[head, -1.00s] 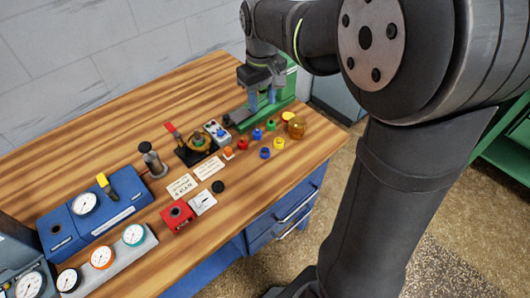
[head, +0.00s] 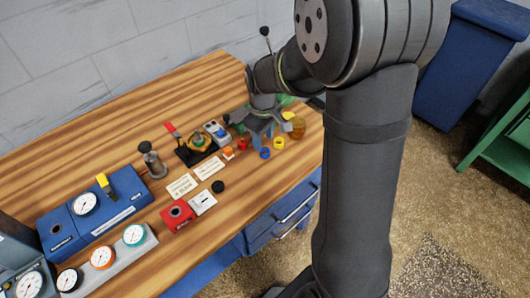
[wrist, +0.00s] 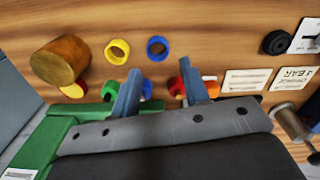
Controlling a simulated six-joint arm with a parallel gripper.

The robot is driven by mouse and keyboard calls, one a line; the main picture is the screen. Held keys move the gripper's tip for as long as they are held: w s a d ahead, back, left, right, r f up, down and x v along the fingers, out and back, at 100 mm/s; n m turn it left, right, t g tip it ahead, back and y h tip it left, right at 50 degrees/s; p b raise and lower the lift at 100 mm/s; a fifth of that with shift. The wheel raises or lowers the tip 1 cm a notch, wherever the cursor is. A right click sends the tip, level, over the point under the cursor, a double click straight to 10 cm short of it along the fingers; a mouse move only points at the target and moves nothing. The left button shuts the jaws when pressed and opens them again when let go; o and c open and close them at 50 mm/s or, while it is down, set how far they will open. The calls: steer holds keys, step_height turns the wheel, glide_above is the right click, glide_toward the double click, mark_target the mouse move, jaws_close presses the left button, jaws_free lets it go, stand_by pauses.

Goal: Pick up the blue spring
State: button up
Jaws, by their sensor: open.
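Two small blue pieces are in view; I cannot tell which one is the spring. One blue ring-like piece (wrist: 147,88) is between my finger tips in the wrist view, beside the left finger and partly hidden by it. The other blue ring (head: 265,153) lies nearer the bench's front edge; it also shows in the wrist view (wrist: 157,48), outside the fingers. My gripper (wrist: 160,85) is open, with its fingers pointing down over the small parts. In the head view my gripper (head: 263,138) hides the first blue piece.
A yellow ring (wrist: 117,51), an amber cylinder (wrist: 60,60), a green piece (wrist: 109,90) and a red piece (wrist: 176,87) lie close around the fingers. A green press (wrist: 70,125) stands close by. White label cards (head: 183,186) lie left on the wooden bench (head: 120,130).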

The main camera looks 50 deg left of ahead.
mark_target(265, 155)
steer(key=shift+w+d+f, duration=0.1)
steer(key=shift+f, duration=1.3)
steer(key=shift+w+f, duration=0.1)
steer(key=shift+f, duration=1.25)
steer(key=shift+c, duration=0.4)
steer(key=c, duration=0.7)
